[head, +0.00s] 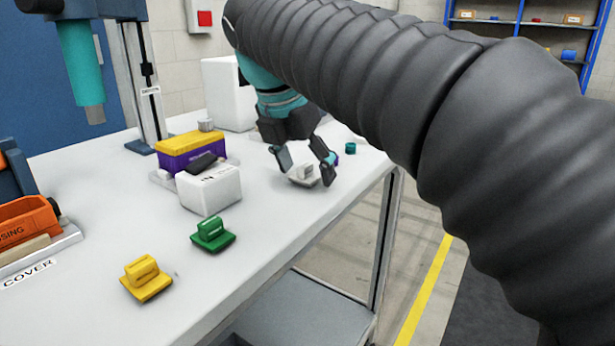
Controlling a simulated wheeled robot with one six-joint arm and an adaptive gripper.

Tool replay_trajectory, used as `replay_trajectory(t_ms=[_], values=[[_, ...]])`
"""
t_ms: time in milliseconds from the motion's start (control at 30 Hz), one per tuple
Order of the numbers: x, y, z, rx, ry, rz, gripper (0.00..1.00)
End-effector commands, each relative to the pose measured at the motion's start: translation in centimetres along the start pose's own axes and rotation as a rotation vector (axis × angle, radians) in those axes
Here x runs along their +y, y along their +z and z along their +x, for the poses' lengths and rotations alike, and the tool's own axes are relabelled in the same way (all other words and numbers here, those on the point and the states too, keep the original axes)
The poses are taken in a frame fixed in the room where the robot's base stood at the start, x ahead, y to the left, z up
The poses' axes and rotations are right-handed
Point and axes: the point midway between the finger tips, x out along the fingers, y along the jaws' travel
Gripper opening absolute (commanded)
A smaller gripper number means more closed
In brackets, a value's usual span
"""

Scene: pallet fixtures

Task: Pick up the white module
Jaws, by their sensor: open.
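The white module (302,173) is a small white piece with a raised middle, lying on the white table near its right edge. My gripper (307,180) points down over it, with one finger on the left and one on the right. The fingers are apart, and the module shows between them. I cannot tell whether either finger touches it. Part of the module is hidden by the right finger.
A green module (212,235) and a yellow module (146,279) sit toward the front. Small teal (350,147) and purple (337,160) pieces lie just right. A press (140,80) stands behind.

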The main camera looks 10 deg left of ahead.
Motion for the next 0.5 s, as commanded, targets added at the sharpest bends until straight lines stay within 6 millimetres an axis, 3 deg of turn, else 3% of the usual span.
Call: replay_trajectory(t_ms=[167, 400, 500], values=[[0.0, 0.02, -0.04, 0.0, 0.001, 0.0, 0.73], [0.0, 0.02, -0.06, 0.0, 0.001, 0.0, 0.15], [0.0, 0.02, -0.07, -0.001, 0.001, 0.0, 0.11]])
